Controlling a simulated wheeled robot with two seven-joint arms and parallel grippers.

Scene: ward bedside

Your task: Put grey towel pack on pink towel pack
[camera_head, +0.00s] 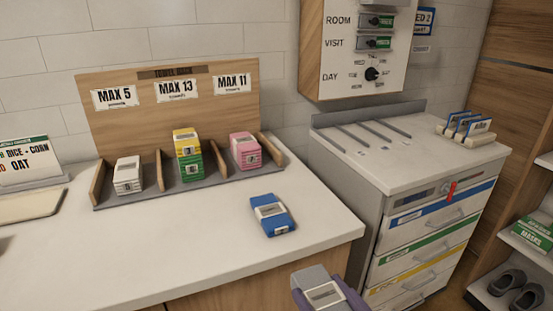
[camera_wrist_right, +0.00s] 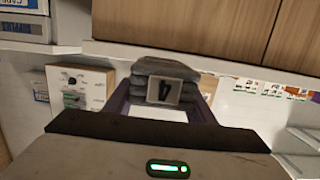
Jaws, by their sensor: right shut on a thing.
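The grey towel pack (camera_head: 313,280) is held in my right gripper (camera_head: 325,291), between its purple fingers, at the bottom of the head view. The pink towel pack (camera_head: 244,149) sits in the right compartment of the wooden towel rack (camera_head: 120,76), under the MAX 11 sign. My right gripper is apart from it, nearer the camera and to its right. My left gripper is not in view.
A yellow pack (camera_head: 185,136) lies on a green pack (camera_head: 190,165) in the middle compartment. A white pack (camera_head: 127,176) is in the left one. A blue pack (camera_head: 271,213) lies on the counter (camera_head: 190,240) in front of the rack. A drawer cabinet (camera_head: 420,225) stands at right.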

